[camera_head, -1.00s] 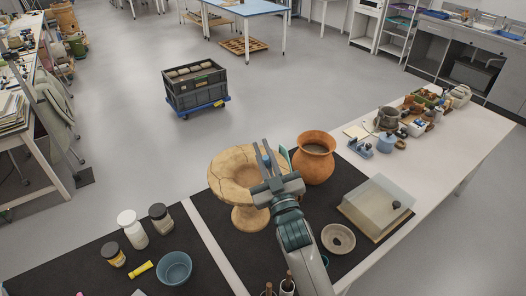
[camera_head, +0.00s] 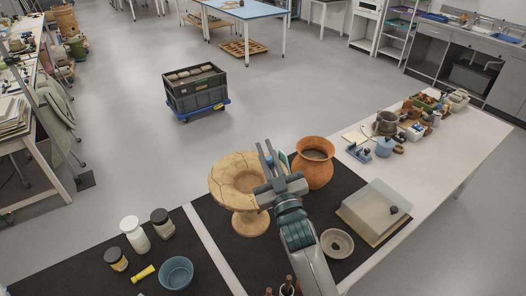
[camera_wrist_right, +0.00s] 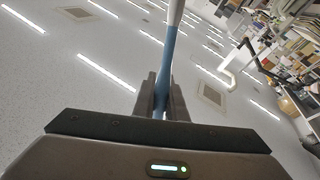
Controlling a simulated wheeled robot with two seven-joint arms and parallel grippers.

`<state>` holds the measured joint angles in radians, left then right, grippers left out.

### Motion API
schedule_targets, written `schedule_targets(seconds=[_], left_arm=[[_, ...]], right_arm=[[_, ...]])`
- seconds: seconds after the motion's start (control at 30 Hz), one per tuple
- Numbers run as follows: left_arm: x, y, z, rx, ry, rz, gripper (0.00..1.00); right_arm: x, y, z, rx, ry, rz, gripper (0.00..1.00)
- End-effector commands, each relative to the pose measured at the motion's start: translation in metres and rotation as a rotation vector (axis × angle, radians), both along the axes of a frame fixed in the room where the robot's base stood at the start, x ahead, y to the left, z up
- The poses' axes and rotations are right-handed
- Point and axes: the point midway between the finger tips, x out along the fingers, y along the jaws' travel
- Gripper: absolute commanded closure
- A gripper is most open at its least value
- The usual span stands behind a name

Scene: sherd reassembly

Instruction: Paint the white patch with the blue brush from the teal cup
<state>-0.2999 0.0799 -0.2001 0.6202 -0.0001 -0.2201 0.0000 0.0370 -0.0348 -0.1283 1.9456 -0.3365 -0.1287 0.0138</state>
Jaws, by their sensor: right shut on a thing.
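My right gripper (camera_head: 268,162) is over the right side of the cracked tan footed bowl (camera_head: 230,170), its arm coming from below. It is shut on the blue brush (camera_wrist_right: 171,55), whose blue shaft with a white upper part rises between the fingers in the right wrist view. In the head view only a small blue bit of it shows between the fingers. A teal-blue cup (camera_head: 176,263) stands on the dark mat at the lower left. I cannot make out the white patch; my gripper covers part of the bowl. My left gripper is not in view.
An orange jar (camera_head: 314,172) stands close to the right of the gripper. Bottles (camera_head: 134,235) and a yellow tube (camera_head: 143,273) stand or lie near the cup.

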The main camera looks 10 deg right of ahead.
Motion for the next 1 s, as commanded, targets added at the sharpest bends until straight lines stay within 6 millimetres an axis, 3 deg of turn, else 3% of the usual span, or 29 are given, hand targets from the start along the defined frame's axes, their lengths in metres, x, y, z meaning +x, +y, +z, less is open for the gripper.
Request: schedule_targets(seconds=[0.47,0.7,1.0], left_arm=[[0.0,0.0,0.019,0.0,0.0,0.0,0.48],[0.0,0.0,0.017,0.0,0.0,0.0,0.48],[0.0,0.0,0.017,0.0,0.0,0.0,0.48]], right_arm=[[0.0,-0.039,0.014,-0.002,0.0,-0.001,1.0],[0.0,-0.056,0.017,-0.002,0.0,-0.001,1.0],[0.0,-0.061,0.019,0.001,0.0,0.0,1.0]])
